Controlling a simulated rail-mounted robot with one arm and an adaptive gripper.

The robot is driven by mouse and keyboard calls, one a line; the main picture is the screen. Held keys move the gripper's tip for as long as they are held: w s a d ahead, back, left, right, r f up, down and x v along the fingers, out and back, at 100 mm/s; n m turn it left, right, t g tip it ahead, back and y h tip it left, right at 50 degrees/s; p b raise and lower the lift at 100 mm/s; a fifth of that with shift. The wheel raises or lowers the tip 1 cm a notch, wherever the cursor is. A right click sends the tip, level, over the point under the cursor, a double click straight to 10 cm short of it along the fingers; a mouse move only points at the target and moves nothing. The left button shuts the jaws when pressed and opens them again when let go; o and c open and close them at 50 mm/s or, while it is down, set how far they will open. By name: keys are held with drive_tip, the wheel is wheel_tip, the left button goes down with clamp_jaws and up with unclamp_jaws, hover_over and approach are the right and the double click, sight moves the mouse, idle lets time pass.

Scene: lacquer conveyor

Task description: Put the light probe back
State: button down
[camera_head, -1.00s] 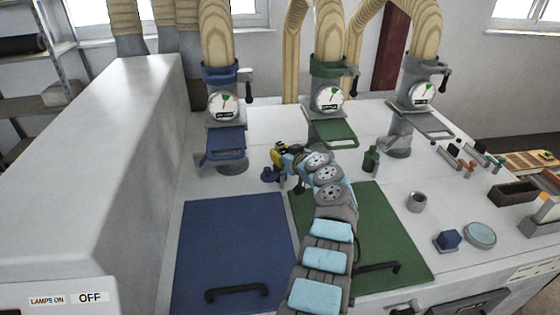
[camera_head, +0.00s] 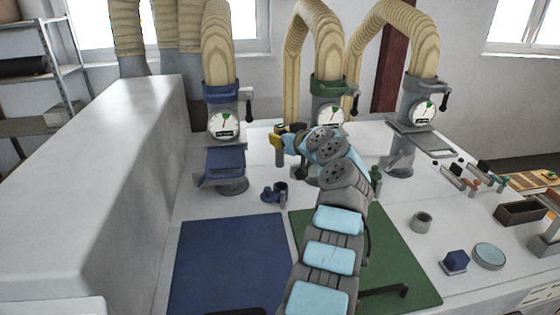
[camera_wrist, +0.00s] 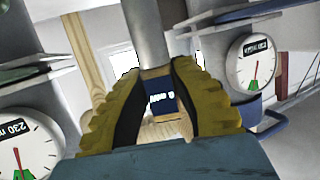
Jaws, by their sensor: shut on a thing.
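My gripper (camera_head: 282,142) is raised above the deck between the blue and green duct stations. In the wrist view its yellow ribbed fingers (camera_wrist: 160,112) are shut around a dark blue piece with a small lettered face (camera_wrist: 160,90), which I take to be the light probe. A grey cylinder (camera_wrist: 148,35) shows directly beyond it; I cannot tell whether it belongs to the probe.
The blue station (camera_head: 224,122) is left of my gripper, the green station (camera_head: 330,88) is close behind it, and the grey station (camera_head: 423,112) is right. A green holder (camera_head: 376,180) is partly behind my arm. Blue (camera_head: 230,260) and green (camera_head: 400,250) panels lie in front.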

sight(280, 126)
drive_tip(key=shift+r+b, duration=0.45)
drive_tip(key=shift+r, duration=2.3)
